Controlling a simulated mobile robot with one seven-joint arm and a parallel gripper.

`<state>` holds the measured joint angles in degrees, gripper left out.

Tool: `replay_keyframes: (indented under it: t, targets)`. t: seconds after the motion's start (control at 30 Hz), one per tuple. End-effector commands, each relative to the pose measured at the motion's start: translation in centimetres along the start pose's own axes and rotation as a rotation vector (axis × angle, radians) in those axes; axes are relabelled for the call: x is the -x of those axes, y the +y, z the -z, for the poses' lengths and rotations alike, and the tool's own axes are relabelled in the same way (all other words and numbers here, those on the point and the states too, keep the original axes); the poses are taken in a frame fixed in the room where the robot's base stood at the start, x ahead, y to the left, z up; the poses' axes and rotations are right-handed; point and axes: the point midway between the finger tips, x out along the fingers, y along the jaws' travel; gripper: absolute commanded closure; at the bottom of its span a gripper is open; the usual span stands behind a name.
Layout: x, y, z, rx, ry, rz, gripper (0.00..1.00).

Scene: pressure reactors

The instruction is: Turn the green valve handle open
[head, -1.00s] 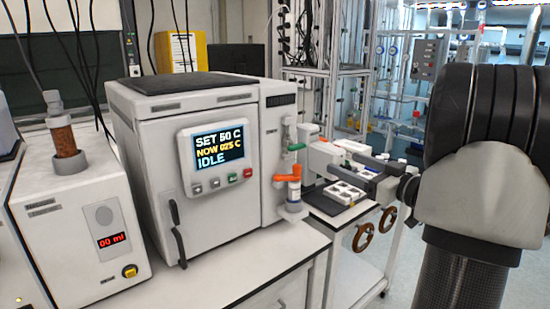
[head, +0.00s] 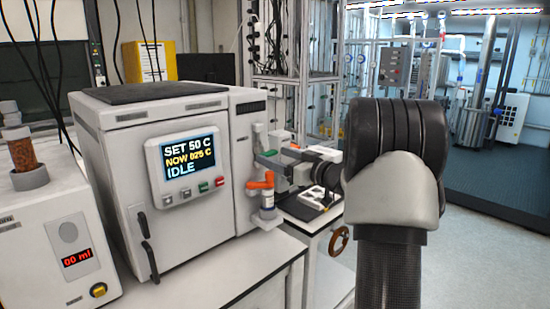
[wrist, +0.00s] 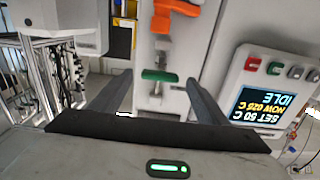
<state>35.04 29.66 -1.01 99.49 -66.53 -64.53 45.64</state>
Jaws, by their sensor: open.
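The green valve handle (wrist: 160,76) lies crosswise on a fitting on the white reactor's side panel, in the wrist view. It sits between the two fingertips of my open gripper (wrist: 159,80), with a gap visible on each side. I cannot tell whether the fingers reach fully around it in depth. In the head view the handle (head: 267,153) is small and partly hidden by my gripper (head: 270,161), which comes in from the right. An orange valve handle (head: 261,181) sits just below it; it also shows at the top of the wrist view (wrist: 172,22).
The reactor (head: 190,240) shows SET 50 C, NOW 025 C and IDLE on its display (head: 188,157). A white cart (head: 325,232) with a brown handwheel (head: 339,240) stands behind to the right. A pump unit (head: 50,245) stands at left. The floor at right is clear.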

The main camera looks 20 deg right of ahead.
Motion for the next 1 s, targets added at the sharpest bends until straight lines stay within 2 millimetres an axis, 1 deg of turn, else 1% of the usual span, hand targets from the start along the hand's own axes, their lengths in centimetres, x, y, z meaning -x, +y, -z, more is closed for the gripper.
replay_keyframes:
  t: [0.03,0.13,0.43,0.67,0.7,1.0]
  targets:
    - [-0.51,0.00,-0.01,0.000,0.000,0.000,0.31]
    - [-1.03,0.00,-0.03,-0.001,0.001,0.000,0.31]
    - [-1.22,0.01,0.02,0.000,0.001,-0.001,0.31]
    - [-1.19,0.01,0.02,0.000,0.001,-0.001,0.70]
    - [-1.19,0.01,0.02,0.000,0.001,-0.001,0.72]
    - [-1.18,0.00,-0.09,0.044,0.000,-0.001,0.72]
